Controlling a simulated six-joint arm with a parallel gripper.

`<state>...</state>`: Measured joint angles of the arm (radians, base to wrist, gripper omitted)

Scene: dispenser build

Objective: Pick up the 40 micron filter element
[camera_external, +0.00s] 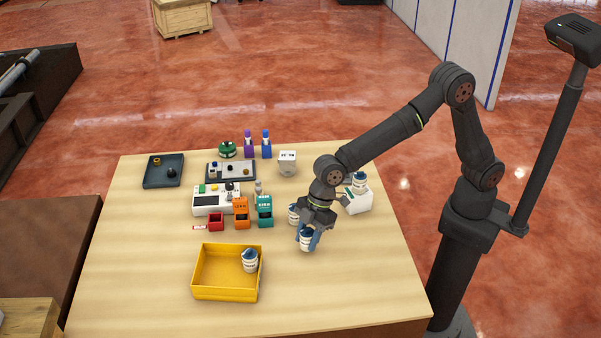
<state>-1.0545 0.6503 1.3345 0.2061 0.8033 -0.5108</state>
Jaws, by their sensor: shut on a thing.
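My gripper (307,241) points down at the right-centre of the table and is shut on a white and dark-blue filter element (306,236). I cannot tell whether this element touches the table. A second white filter element (293,214) stands just behind and left of it, partly hidden by my gripper. A similar one (250,261) is in the yellow tray, and another (359,180) is on a white block at the right. The labels are too small to read, so I cannot tell which is the 40 micron one.
The yellow tray (198,272) is at the front left. Orange (241,213) and teal (265,212) dispensers, a small red box (216,222) and a white device (207,204) stand left of my gripper. The white block (358,203) is to its right. The front right of the table is clear.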

